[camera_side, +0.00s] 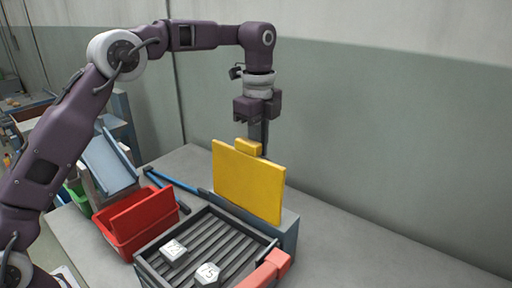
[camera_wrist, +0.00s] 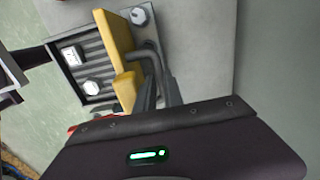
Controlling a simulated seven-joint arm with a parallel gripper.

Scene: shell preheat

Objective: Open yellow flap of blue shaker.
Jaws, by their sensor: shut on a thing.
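The blue shaker (camera_side: 289,237) stands on the bench, with a grey slatted tray on its near side. Its yellow flap (camera_side: 247,182) stands upright at the back of the tray. A yellow grip block (camera_side: 249,147) sits on its top edge. My gripper (camera_side: 259,140) points down at this block, its fingers partly hidden behind it. In the wrist view, the flap (camera_wrist: 115,48) is seen nearly edge-on, and the fingers (camera_wrist: 158,85) lie close against the block (camera_wrist: 126,90). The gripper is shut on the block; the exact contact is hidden.
Two pale numbered pieces, one white block (camera_side: 173,251) and one hexagonal piece (camera_side: 207,274), lie on the slats. A red bin (camera_side: 137,220) and a blue bar (camera_side: 167,184) are at the left. A red part (camera_side: 268,270) is in front. The bench at right is clear.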

